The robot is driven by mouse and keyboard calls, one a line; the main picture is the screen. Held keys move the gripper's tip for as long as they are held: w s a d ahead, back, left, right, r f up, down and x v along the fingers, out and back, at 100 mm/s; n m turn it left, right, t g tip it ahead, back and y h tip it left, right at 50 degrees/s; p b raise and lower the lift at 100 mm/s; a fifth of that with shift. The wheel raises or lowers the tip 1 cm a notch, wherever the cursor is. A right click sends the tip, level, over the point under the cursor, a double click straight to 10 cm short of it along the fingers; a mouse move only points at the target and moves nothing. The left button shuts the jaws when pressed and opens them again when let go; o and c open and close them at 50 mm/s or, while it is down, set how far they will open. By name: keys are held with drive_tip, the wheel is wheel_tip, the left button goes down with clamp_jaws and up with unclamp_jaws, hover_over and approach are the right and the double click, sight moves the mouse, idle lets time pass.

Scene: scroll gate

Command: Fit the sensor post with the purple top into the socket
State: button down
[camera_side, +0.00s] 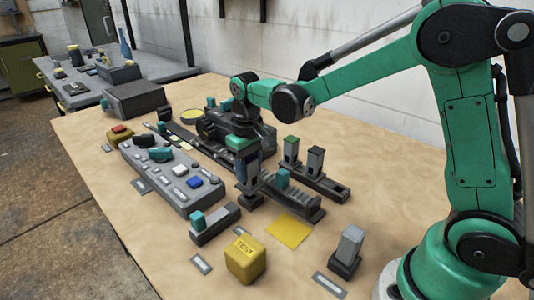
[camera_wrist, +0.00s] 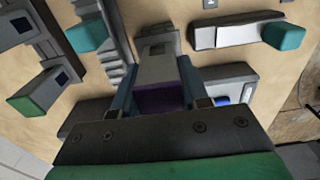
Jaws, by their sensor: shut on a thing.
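My gripper (camera_side: 248,168) points down in the middle of the table and is shut on the sensor post with the purple top. In the wrist view the purple top (camera_wrist: 160,98) lies between the fingers, and the light grey post body (camera_wrist: 155,68) runs away from them. A dark block (camera_wrist: 157,38) surrounds the post's far end; it also shows as a dark base (camera_side: 249,201) under the gripper in the side view. I cannot tell whether the post is seated in it. The purple top is hidden in the side view.
A ridged block (camera_side: 302,206) with a teal part is close by. A control panel (camera_side: 170,178), yellow TEST cube (camera_side: 245,260) and grey post (camera_side: 350,242) stand around.

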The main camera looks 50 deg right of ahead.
sight(249, 158)
drive_tip(key=shift+f, duration=1.35)
drive_tip(key=shift+c, duration=1.8)
unclamp_jaws()
drive_tip(key=shift+o, duration=0.2)
drive_tip(key=o, duration=0.3)
drive_tip(key=shift+r, duration=3.55)
